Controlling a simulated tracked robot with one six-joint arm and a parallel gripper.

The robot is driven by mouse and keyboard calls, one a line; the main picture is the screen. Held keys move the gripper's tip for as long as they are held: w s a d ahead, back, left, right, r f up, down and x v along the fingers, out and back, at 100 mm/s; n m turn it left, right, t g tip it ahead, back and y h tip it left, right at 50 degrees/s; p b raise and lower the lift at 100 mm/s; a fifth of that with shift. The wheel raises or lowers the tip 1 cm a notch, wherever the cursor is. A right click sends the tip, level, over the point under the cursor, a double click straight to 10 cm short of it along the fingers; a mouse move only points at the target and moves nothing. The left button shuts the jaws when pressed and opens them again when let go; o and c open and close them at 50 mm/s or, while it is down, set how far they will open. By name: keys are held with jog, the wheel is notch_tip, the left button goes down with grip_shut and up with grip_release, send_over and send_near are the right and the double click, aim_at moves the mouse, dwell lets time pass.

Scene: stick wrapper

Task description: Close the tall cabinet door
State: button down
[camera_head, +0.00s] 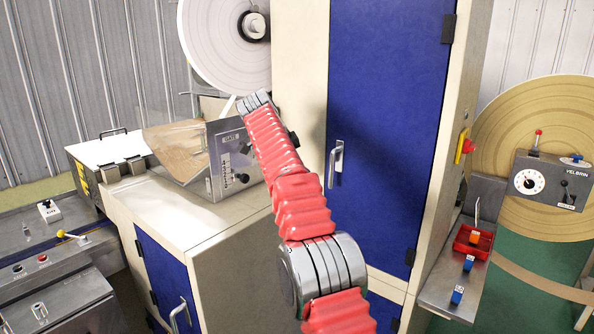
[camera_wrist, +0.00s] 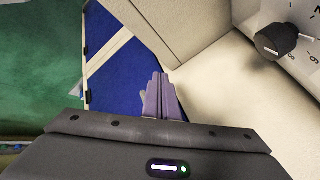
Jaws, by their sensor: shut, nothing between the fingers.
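The tall cabinet door (camera_head: 385,120) is a blue panel in a cream cabinet at the centre right of the head view. It looks flush with its frame. Its silver handle (camera_head: 337,163) is on the left edge, and dark hinges are on the right. My red-sleeved arm rises left of the door, and my gripper is hard to make out there. In the wrist view my gripper (camera_wrist: 160,82) is shut and empty, its fingers seen against blue panels (camera_wrist: 118,72) and cream surfaces. I cannot tell whether the fingertips touch anything.
A lower cream cabinet (camera_head: 215,225) with a blue door (camera_head: 165,270) stands left, with a control box (camera_head: 235,160) on top. A metal shelf (camera_head: 455,285) with a red tray (camera_head: 473,242) sticks out at right. Green floor (camera_wrist: 45,60) shows at left in the wrist view.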

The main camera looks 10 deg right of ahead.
jog(key=shift+a+r, duration=0.3)
jog(key=shift+a, duration=0.05)
jog(key=shift+s, duration=0.1)
jog(key=shift+r, duration=0.1)
jog(key=s+d+r+n+y, duration=0.1)
jog(key=s+r+n+y, duration=0.1)
jog(key=s+n, duration=0.65)
jog(key=s+d+r+n+y, duration=0.1)
jog(key=s+r+n, duration=0.2)
jog(key=s, duration=1.1)
jog(key=s+a+f+n+y, duration=0.1)
jog(key=s+f+n, duration=0.3)
jog(key=s+f, duration=0.5)
jog(key=s+a+f+n+t+y, duration=0.1)
jog(key=s+f+n, duration=0.2)
jog(key=s+f, duration=0.7)
jog(key=s, duration=0.8)
jog(key=shift+s+n+y, duration=0.15)
jog(key=shift+n+y, duration=0.15)
jog(key=shift+n, duration=0.05)
